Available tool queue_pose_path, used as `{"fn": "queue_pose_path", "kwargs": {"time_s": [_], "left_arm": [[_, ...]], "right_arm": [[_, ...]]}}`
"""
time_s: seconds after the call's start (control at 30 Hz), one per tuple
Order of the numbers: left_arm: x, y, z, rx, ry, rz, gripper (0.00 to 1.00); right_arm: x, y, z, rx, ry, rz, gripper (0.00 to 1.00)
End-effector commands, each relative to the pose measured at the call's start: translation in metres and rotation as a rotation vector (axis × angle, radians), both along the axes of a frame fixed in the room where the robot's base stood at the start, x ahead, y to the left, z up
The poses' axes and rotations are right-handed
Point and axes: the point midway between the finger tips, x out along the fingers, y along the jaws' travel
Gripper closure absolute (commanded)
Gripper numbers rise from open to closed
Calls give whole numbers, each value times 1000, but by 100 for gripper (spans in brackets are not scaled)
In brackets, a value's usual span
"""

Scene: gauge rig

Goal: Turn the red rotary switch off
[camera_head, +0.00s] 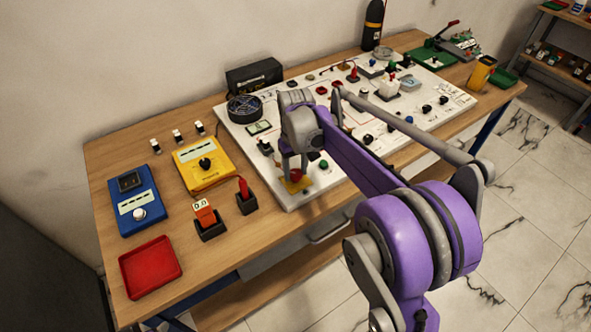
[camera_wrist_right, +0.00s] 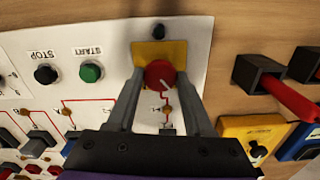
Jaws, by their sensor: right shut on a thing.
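The red rotary switch (camera_wrist_right: 160,75) is a round red knob with a pale line on it, on a yellow plate (camera_wrist_right: 172,50) at the edge of the white panel in the right wrist view. In the head view the knob (camera_head: 296,174) shows at the panel's near left edge. My right gripper (camera_wrist_right: 160,80) is shut on the knob, one finger on each side. In the head view my right gripper (camera_head: 294,170) reaches down to it from above. My left gripper is not in view.
Black and green buttons (camera_wrist_right: 91,72) marked STOP and START sit beside the switch. A yellow meter (camera_head: 205,163), a blue device (camera_head: 137,200), a red tray (camera_head: 150,267) and small holders stand to the left on the wooden table (camera_head: 105,155). Many controls crowd the white panel (camera_head: 280,198).

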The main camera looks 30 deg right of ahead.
Motion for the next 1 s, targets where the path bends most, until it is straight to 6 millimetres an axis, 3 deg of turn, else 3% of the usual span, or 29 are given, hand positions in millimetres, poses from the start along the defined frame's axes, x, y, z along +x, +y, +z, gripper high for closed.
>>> {"fn": "queue_pose_path", "kwargs": {"time_s": [0.3,0.87,0.9,1.0], "left_arm": [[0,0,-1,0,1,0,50],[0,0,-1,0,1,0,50],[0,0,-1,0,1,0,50],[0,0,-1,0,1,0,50]], "right_arm": [[0,0,0,-1,-2,122,100],[0,0,1,-1,-1,148,100],[0,0,1,-1,-1,147,41],[0,0,0,-1,-1,147,23]]}}
